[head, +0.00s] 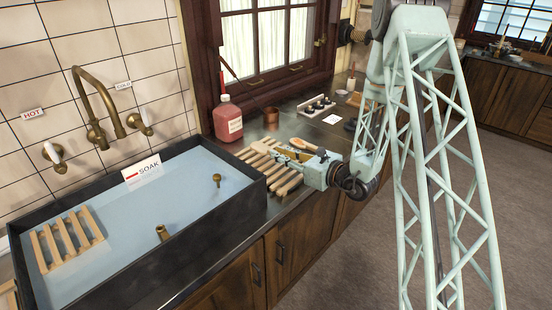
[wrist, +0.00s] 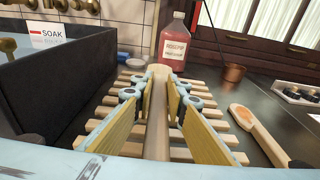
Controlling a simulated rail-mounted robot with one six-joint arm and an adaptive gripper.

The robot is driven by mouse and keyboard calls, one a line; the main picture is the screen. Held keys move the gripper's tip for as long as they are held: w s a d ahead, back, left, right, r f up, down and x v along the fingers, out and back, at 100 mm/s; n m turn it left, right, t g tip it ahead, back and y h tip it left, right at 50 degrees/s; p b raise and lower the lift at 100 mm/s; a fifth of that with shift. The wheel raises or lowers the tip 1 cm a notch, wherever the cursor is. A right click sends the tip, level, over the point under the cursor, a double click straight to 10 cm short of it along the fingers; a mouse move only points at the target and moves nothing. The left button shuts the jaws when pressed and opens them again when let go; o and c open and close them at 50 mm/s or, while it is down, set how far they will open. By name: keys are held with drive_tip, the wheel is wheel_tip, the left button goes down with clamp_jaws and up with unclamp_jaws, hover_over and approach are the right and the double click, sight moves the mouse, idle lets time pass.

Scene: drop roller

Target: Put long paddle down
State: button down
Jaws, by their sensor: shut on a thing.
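The long paddle (wrist: 158,112) is a pale wooden bar between my gripper's yellow pads in the wrist view, pointing away from me. My gripper (wrist: 159,98) is shut on it. The paddle is over the slatted wooden rack (wrist: 100,127); I cannot tell whether it touches the slats. In the head view the rack (head: 285,187) lies on the counter just right of the sink, and my pale blue gripper reaches over it from the right. The paddle is hard to make out there.
The dark sink (head: 160,274) holds water and another slatted rack (head: 67,238). A window is behind the counter.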

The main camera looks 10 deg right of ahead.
sight(276, 162)
drive_tip(key=shift+w+a+f, duration=0.1)
drive_tip(key=shift+w, duration=0.65)
drive_tip(key=shift+w+a+f, duration=0.1)
drive_tip(key=shift+w, duration=0.65)
drive_tip(key=shift+w+a, duration=0.1)
drive_tip(key=shift+w, duration=0.3)
drive_tip(key=shift+f+b, duration=0.6)
drive_tip(key=shift+f, duration=1.1)
drive_tip(key=shift+f, duration=0.2)
drive_tip(key=c, duration=2.6)
unclamp_jaws()
drive_tip(key=shift+o, duration=0.2)
drive_tip(key=shift+r, duration=0.2)
drive_tip(key=shift+p+v, duration=0.7)
drive_tip(key=shift+v, duration=5.3)
